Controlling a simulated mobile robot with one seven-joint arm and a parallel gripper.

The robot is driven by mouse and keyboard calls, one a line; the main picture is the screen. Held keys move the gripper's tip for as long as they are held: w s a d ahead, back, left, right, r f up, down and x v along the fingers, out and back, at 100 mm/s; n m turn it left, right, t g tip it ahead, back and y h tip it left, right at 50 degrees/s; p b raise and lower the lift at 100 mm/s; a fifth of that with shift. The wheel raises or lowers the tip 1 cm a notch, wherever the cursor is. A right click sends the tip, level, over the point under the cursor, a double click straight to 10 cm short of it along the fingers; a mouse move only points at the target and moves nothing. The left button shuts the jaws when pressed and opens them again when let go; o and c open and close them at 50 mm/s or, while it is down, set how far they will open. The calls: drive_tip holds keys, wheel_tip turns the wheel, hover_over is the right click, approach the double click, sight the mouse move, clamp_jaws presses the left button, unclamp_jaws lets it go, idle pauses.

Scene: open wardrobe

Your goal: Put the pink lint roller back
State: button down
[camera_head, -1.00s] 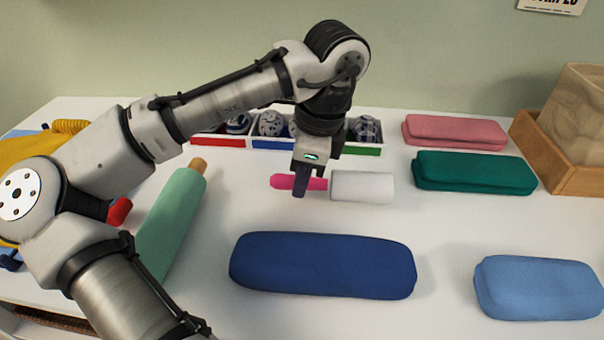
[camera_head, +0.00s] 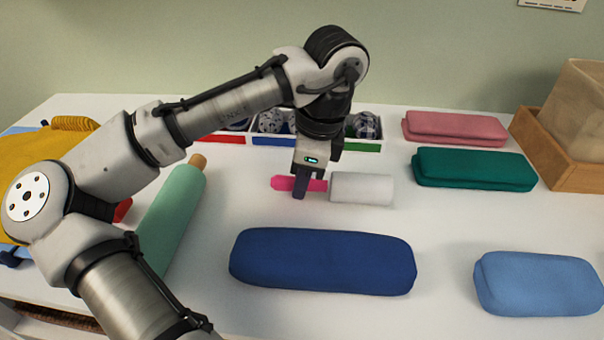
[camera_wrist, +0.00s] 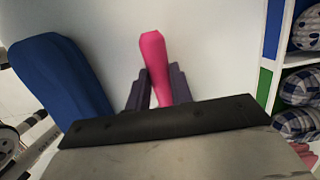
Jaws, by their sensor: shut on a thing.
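The pink lint roller has a pink handle (camera_head: 284,183) and a white roll (camera_head: 362,188). It lies level, with the roll to the right, in the middle of the white surface; I cannot tell whether it touches the surface. My gripper (camera_head: 300,190) comes down from above and is shut on the handle next to the roll. In the wrist view my gripper (camera_wrist: 158,90) has its two dark fingers on both sides of the pink handle (camera_wrist: 153,52). The white roll is hidden in that view.
A dark blue case (camera_head: 322,262) lies in front. A green roll (camera_head: 172,218) lies at left. Green (camera_head: 474,170), pink (camera_head: 455,128) and light blue (camera_head: 540,284) cases lie at right. A divided box (camera_head: 362,146) with patterned balls and a wooden tray (camera_head: 548,157) stand behind.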

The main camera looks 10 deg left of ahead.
drive_tip(key=c, duration=1.2)
unclamp_jaws()
drive_tip(key=shift+o, duration=0.6)
drive_tip(key=shift+r, duration=0.1)
wheel_tip(320, 180, up, 9)
drive_tip(key=p, duration=1)
